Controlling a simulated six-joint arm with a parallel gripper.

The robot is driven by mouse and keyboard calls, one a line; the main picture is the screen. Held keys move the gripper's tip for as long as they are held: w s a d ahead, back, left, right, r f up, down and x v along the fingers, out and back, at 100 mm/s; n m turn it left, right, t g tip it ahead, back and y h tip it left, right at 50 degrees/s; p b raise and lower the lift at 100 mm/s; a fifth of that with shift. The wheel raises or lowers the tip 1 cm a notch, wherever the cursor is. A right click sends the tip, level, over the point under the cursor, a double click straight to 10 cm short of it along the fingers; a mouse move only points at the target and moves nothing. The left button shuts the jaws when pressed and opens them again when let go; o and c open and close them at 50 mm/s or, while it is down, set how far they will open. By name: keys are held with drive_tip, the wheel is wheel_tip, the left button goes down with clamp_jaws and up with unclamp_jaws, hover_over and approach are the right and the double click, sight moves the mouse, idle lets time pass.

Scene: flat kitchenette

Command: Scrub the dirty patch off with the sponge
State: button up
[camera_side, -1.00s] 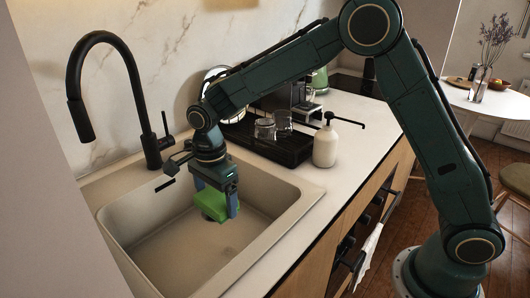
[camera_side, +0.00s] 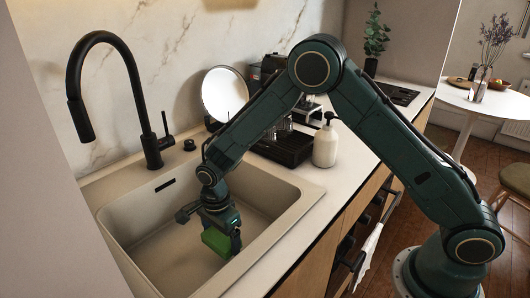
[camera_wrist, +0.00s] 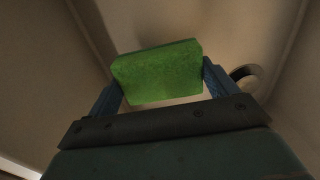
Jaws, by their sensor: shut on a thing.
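A bright green sponge (camera_side: 216,241) is low inside the beige sink (camera_side: 165,248), near its floor. My gripper (camera_side: 222,240) is shut on the sponge and points down into the basin. In the wrist view the sponge (camera_wrist: 158,72) sits tilted between the two blue fingers of my gripper (camera_wrist: 160,84). I cannot tell whether the sponge touches the sink floor. I cannot make out a dirty patch now; the sponge and gripper hide part of the floor.
A round drain (camera_wrist: 246,75) shows right of the sponge in the wrist view. A black faucet (camera_side: 135,100) arches over the sink's left side. A white soap dispenser (camera_side: 326,146) and a black drying tray (camera_side: 285,150) stand on the counter. The sink walls surround my gripper.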

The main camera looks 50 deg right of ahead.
wheel_tip(320, 180, down, 7)
drive_tip(key=shift+r, duration=0.2)
drive_tip(key=shift+d, duration=0.4)
drive_tip(key=shift+c, duration=0.4)
drive_tip(key=shift+d+f, duration=0.2)
drive_tip(key=shift+d, duration=1.3)
drive_tip(key=shift+a+r, duration=0.15)
drive_tip(key=shift+a, duration=1.9)
drive_tip(key=shift+d+r, duration=0.15)
drive_tip(key=shift+r, duration=3.85)
